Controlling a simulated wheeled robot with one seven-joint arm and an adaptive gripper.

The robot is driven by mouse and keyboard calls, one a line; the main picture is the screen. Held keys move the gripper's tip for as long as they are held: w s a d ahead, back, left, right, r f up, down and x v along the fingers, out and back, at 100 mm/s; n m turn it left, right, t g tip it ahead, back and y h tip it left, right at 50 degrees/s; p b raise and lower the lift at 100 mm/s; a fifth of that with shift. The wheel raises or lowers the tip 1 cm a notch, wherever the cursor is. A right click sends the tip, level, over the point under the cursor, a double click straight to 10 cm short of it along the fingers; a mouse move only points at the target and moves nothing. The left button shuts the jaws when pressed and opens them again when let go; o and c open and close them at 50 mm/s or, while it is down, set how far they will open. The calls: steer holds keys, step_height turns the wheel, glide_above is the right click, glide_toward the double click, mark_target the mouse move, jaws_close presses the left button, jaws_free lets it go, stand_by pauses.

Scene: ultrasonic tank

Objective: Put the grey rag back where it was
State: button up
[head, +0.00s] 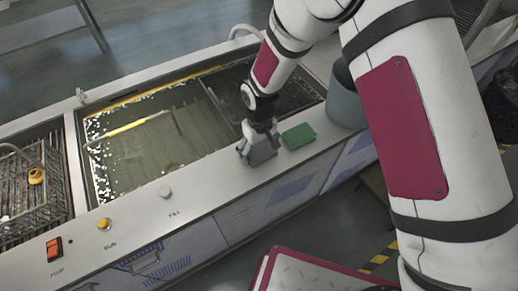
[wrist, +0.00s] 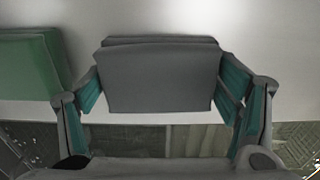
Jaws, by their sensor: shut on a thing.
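The grey rag (wrist: 158,78) is a folded grey pad between the two fingers of my gripper (wrist: 160,100) in the wrist view. My gripper is shut on it. In the head view my gripper (head: 258,148) is low over the front rim of the tank, with the grey rag (head: 263,155) at its fingertips. The rag is at or just above the pale rim surface; I cannot tell whether it touches. Part of the rag is hidden by the fingers in the head view.
A green block (head: 298,136) sits on the rim just right of my gripper; it also shows in the wrist view (wrist: 30,68). The liquid-filled tank (head: 97,193) lies behind. A wire basket (head: 48,190) stands at left, a grey container (head: 345,100) at right.

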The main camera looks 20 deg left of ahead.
mark_target(260, 149)
steer(key=o, duration=1.4)
steer(key=shift+f, duration=0.15)
step_height(260, 149, up, 12)
steer(key=b, duration=0.1)
steer(key=shift+r, duration=0.2)
